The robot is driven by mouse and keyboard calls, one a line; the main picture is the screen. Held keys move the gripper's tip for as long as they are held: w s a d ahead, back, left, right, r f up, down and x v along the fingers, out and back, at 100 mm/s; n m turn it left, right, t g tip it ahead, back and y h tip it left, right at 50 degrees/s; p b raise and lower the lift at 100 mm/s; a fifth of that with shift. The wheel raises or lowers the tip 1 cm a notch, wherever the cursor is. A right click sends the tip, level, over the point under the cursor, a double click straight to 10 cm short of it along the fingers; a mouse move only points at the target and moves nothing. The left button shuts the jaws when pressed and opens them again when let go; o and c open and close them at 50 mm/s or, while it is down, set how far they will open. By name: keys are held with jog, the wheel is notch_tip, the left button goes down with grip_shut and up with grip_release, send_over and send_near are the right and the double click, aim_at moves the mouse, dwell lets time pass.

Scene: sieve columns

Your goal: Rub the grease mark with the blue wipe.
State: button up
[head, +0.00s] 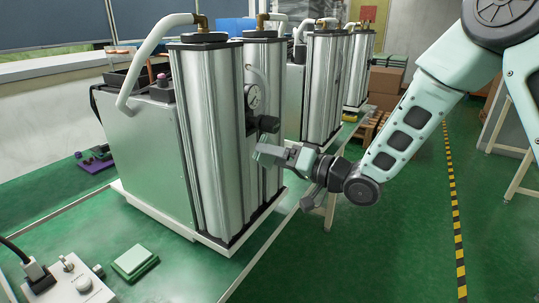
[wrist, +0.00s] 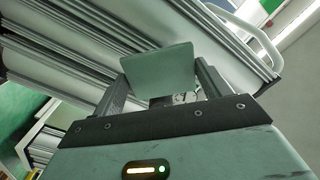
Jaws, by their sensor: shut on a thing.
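My gripper (head: 290,157) is at the right side of the silver columns, low and in front of the gauge. It is shut on a flat, pale grey-green pad (wrist: 158,66), which I take to be the wipe; its blue is hardly visible. The pad also shows in the head view (head: 270,154), close to the near column (head: 215,140). In the wrist view the gripper (wrist: 160,88) has a finger on each side of the pad, with ribbed metal behind. I cannot tell whether the pad touches the metal. I cannot make out the grease mark; it may be hidden.
A gauge (head: 253,96) and a black fitting (head: 268,124) stick out near my gripper. More columns (head: 325,85) stand behind. A green pad stack (head: 135,262) and a switch box (head: 70,280) are on the bench at front left. Green floor (head: 390,240) is clear at right.

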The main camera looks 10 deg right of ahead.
jog(key=shift+v, duration=1.45)
